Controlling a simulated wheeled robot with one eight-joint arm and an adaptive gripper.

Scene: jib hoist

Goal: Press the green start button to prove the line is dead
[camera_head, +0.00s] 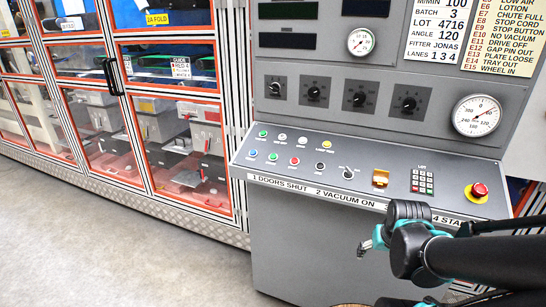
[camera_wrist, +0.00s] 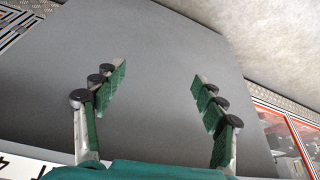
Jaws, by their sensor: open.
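The sloped control desk (camera_head: 390,160) carries small buttons on its left part. A green button (camera_head: 273,157) sits in the lower row, left of a red button (camera_head: 294,161); the labels are too small to read. Lamps or buttons in the upper row (camera_head: 263,133) include another green one. My gripper (camera_head: 368,240) is in front of the desk's right part, below its front edge, apart from these buttons. In the wrist view my gripper (camera_wrist: 160,78) is open and empty, its green-padded fingers spread before the cabinet's plain grey front (camera_wrist: 155,100). No button shows there.
Dials and gauges stand above. Orange-framed glass doors (camera_head: 180,150) are at left. Clear floor (camera_head: 110,245) lies in front of them.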

